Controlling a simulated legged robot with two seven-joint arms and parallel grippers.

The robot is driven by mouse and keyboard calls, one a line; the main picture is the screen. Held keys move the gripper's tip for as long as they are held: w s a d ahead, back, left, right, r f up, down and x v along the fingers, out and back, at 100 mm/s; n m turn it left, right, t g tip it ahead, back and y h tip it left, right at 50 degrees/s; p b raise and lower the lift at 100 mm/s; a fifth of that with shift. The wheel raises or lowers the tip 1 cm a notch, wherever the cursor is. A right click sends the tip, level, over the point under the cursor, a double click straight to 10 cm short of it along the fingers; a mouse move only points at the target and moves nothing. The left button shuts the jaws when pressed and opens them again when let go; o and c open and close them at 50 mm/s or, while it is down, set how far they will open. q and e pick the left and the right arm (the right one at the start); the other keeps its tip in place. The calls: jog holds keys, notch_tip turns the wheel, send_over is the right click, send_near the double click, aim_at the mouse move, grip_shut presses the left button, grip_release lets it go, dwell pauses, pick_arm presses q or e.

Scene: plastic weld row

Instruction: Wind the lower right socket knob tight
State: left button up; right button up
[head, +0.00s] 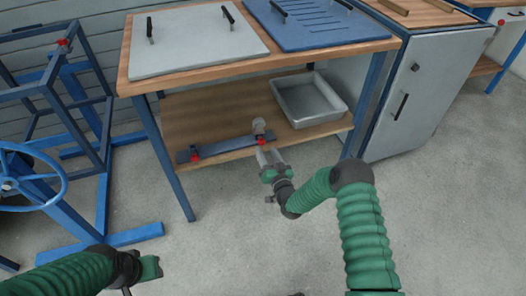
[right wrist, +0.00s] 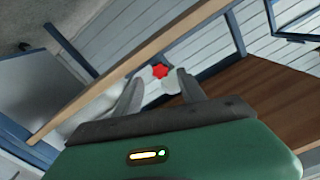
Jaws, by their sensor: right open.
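My right gripper (head: 265,155) is open just in front of this knob. In the right wrist view the star-shaped red knob (right wrist: 160,71) shows between the spread fingertips (right wrist: 160,80); I cannot tell whether they touch it. My left gripper (head: 151,268) is low at the left, far from the shelf; its jaws are unclear.
A metal tray (head: 340,112) stands on the shelf right of the socket. The wooden worktop (head: 300,58) overhangs the shelf. A blue frame with a handwheel (head: 28,178) stands at left, and a grey cabinet (head: 425,90) at right. The floor in front is clear.

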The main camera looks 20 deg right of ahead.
aim_at(262, 143)
jog(key=w+b, duration=0.1)
jog(key=w, duration=0.3)
jog(key=shift+w, duration=0.25)
grip_shut()
